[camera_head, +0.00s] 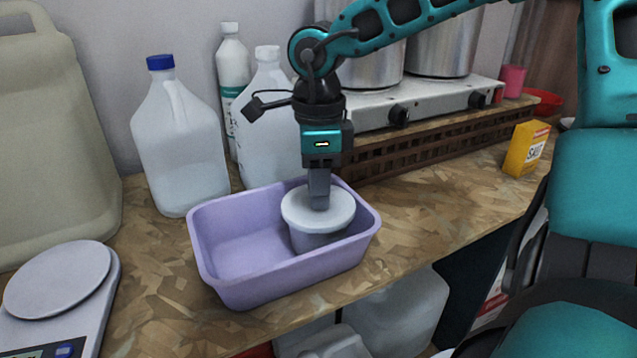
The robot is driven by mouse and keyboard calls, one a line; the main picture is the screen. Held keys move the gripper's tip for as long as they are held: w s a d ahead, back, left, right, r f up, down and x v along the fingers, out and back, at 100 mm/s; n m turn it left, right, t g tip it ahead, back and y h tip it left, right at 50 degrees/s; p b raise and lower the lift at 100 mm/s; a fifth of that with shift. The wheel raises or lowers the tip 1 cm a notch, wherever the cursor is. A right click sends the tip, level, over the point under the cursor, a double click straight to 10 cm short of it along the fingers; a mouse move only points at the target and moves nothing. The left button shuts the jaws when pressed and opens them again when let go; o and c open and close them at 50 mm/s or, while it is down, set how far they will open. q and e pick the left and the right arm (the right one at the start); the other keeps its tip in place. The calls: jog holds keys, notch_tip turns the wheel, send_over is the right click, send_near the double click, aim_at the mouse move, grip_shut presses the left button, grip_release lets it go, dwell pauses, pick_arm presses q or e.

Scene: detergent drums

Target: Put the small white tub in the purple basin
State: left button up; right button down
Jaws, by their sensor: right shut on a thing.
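The purple basin (222,279) stands on the wooden worktop, near its front edge. The small white tub (300,222) is upright inside the right part of the basin, its round lid at about rim height. I cannot tell whether its base touches the basin floor. My right gripper (319,202) points straight down from above and is shut on the tub at its lid; the fingertips are partly hidden by the lid. My left gripper is not in view.
Clear jugs (180,150) and a white bottle (233,60) stand behind the basin. A grey scale (60,280) is at left. A two-burner stove (420,100) with metal pots is behind right. A yellow salt box (525,150) stands right. The worktop between is clear.

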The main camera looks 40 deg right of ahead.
jog(key=shift+f, duration=0.2)
jog(key=c, duration=0.8)
grip_release()
jog(key=shift+r, duration=0.1)
jog(key=shift+c, duration=0.2)
jog(key=shift+r, duration=0.45)
notch_tip(320, 180, up, 11)
jog(key=p, duration=0.1)
jog(key=shift+r, duration=0.2)
